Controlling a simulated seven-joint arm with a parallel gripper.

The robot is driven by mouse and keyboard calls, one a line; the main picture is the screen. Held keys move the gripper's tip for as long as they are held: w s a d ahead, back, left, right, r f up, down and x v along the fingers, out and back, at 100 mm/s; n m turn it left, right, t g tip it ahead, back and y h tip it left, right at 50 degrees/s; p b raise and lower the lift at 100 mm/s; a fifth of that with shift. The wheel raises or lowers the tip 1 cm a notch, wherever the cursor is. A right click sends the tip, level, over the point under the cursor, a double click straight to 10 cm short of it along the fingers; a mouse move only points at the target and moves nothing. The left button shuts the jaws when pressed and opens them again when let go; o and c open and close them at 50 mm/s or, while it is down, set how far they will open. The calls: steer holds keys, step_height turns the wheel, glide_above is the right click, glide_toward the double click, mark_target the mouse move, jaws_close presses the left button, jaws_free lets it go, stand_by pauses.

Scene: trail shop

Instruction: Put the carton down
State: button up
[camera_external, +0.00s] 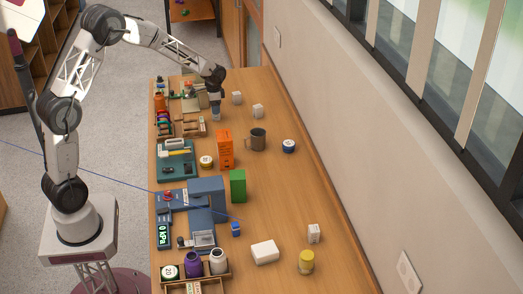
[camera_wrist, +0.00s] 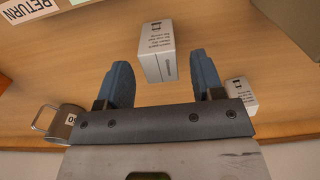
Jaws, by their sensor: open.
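A small white carton with dark print (camera_wrist: 158,42) shows between and just beyond the fingertips in the wrist view, with a gap to each finger. My gripper (camera_wrist: 164,85) is open around its near end. In the external view my gripper (camera_external: 215,108) points down low over the far part of the table. A pale shape just under it seems to be this carton, too small there to tell how it rests. A second white carton (camera_wrist: 241,96) stands beside the right finger in the wrist view. Two similar cartons stand right of the gripper in the external view, one farther (camera_external: 237,98) and one nearer (camera_external: 257,111).
A grey mug (camera_external: 258,139) stands nearer on the table and shows at left in the wrist view (camera_wrist: 62,122). An orange box (camera_external: 225,148) and a blue-and-white tin (camera_external: 288,146) are close by. Trays and devices line the left edge. The wall bounds the right.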

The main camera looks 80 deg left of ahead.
step_height(320, 180, up, 8)
steer(key=shift+f, duration=0.2)
stand_by(0.5)
stand_by(0.5)
steer(key=shift+d+r, duration=0.15)
steer(key=shift+d, duration=0.1)
steer(key=s+d+r, duration=0.4)
steer(key=d+r, duration=0.1)
steer(key=d, duration=0.4)
steer(key=s+d+r+t, duration=0.1)
steer(key=s+d+r, duration=0.25)
steer(key=d, duration=0.55)
steer(key=s+d+r, duration=0.4)
steer(key=d+r, duration=0.1)
steer(key=d, duration=0.4)
steer(key=s+d, duration=0.9)
steer(key=s, duration=0.3)
steer(key=s+d+t, duration=0.1)
steer(key=s+d, duration=0.8)
steer(key=s, duration=0.4)
steer(key=shift+d+t, duration=0.2)
steer(key=shift+t, duration=0.1)
